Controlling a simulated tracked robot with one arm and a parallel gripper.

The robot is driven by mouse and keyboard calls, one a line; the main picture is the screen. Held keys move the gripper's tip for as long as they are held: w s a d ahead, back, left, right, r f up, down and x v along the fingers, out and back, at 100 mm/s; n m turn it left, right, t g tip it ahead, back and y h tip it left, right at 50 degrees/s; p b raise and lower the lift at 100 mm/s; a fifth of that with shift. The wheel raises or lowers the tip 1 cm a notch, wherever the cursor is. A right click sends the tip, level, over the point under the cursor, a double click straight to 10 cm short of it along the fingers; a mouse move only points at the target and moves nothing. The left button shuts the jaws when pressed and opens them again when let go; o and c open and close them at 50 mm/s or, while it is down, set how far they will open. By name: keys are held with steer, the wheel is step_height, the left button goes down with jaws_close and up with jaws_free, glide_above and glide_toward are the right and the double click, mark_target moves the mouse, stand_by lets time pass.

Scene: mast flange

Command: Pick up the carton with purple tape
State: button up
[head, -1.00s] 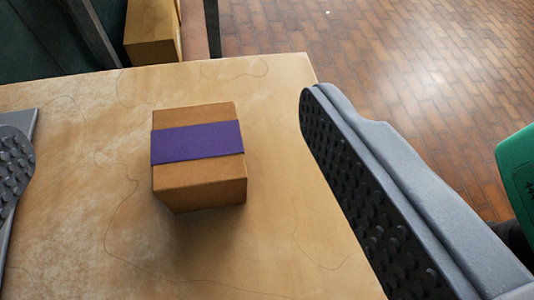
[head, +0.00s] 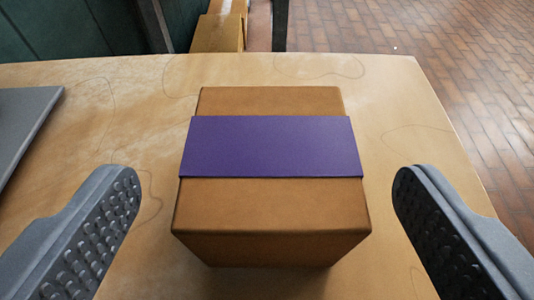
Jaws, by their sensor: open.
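The carton (head: 270,212) is a small brown box with a wide purple tape band (head: 270,147) across its top. It sits upright on a light wooden table (head: 400,130), near the table's far right corner. My gripper (head: 265,190) is open, with one studded finger to the left of the carton and the other to the right. Both fingers are apart from the carton, with a gap on each side. The carton's underside and far side are hidden.
A grey flat panel (head: 22,125) lies on the table at the left. Beyond the table's far edge stand yellowish boxes (head: 217,33) and a dark post (head: 280,25). A tiled floor (head: 470,75) shows at the right. The tabletop around the carton is clear.

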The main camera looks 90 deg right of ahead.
mark_target(269, 192)
steer(key=shift+b+x, duration=0.3)
steer(key=shift+x, duration=1.95)
steer(key=shift+r, duration=0.1)
steer(key=c, duration=1.2)
